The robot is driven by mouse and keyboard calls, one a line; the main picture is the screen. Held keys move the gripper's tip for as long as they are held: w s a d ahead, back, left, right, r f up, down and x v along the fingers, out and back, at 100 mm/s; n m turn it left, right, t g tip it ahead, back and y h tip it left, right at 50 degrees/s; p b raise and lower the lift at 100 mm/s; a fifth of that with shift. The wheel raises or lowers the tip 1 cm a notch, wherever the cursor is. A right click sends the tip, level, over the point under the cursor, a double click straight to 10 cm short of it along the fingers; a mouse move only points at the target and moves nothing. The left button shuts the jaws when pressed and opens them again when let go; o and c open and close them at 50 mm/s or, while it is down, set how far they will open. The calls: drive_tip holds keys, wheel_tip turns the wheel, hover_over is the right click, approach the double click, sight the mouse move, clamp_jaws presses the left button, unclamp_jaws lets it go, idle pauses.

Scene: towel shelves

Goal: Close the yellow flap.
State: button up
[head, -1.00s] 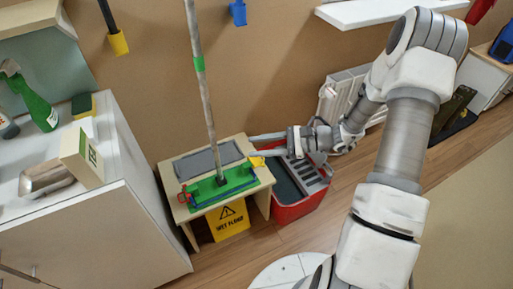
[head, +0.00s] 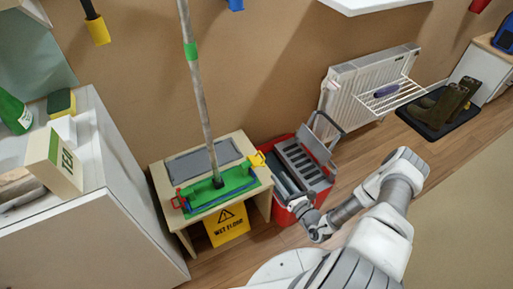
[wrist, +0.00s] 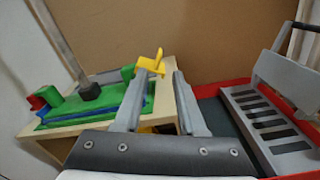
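The yellow flap (head: 257,159) stands raised at the right end of the green mop frame (head: 225,188), which lies on a small wooden table. In the wrist view the yellow flap (wrist: 152,63) shows just beyond the tip of the left finger, and I cannot tell whether they touch. My gripper (wrist: 164,72) is open, with an empty gap between its fingers. In the head view it is low at the right of the table, over the red bucket, and its fingertips are hard to make out. A red flap (head: 179,199) is at the frame's left end.
The mop handle (head: 196,90) rises from the frame. The red bucket (head: 285,216) with a grey wringer stands right of the table (head: 160,178). A yellow wet-floor sign (head: 228,225) is under the table. A white cabinet (head: 110,215) is at left.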

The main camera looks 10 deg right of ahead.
sight(259, 151)
drive_tip(key=b+x, duration=0.4)
drive_tip(key=x, duration=1.3)
drive_tip(key=shift+w+f, duration=0.1)
drive_tip(key=shift+w, duration=0.1)
clamp_jaws()
